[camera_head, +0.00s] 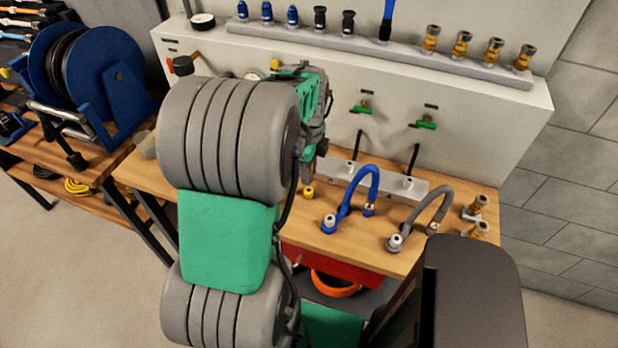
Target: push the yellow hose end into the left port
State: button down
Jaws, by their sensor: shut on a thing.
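My gripper (314,105) shows only in part, as green and grey parts at the right of my thick grey arm. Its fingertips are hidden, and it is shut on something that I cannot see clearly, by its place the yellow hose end. A short yellow piece of the yellow hose (308,192) shows low on the bench, just right of my arm. The rest of that hose and its end are hidden. The left port is hidden behind my arm. Two ports to the right of it show on a white block (380,184), each with a black rod above.
A blue hose (372,178) and a grey hose (435,207) arch over the wooden bench (405,259) to the right. Brass fittings (478,204) stand at its right end. Green valves (424,124) are on the panel behind. A blue reel (95,70) stands left.

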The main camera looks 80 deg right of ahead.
jog(key=shift+r+p, duration=0.5)
jog(key=shift+r, duration=0.35)
jog(key=w+a+r+n, duration=0.1)
jog(key=w+a+n, duration=0.45)
jog(key=w, duration=0.35)
jog(key=w+a+r+n, duration=0.1)
jog(key=w+a+n, duration=0.3)
jog(key=w+n, duration=0.4)
jog(key=w+a+r+n, duration=0.2)
jog(key=w+a+n, duration=0.3)
jog(key=w, duration=0.4)
jog(key=w+a+r+n, duration=0.1)
jog(key=w+a+n, duration=0.1)
jog(key=a+n, duration=0.4)
jog(key=w+a+r+n, duration=0.1)
jog(key=w+a+n, duration=0.2)
jog(key=a+n, duration=0.3)
jog(key=w+a+r+n, duration=0.1)
jog(key=w+a+n, duration=0.2)
jog(key=a, duration=1.1)
jog(key=n, duration=0.3)
jog(key=shift+w+a, duration=0.25)
jog(key=shift+a, duration=0.05)
jog(key=shift+n, duration=0.25)
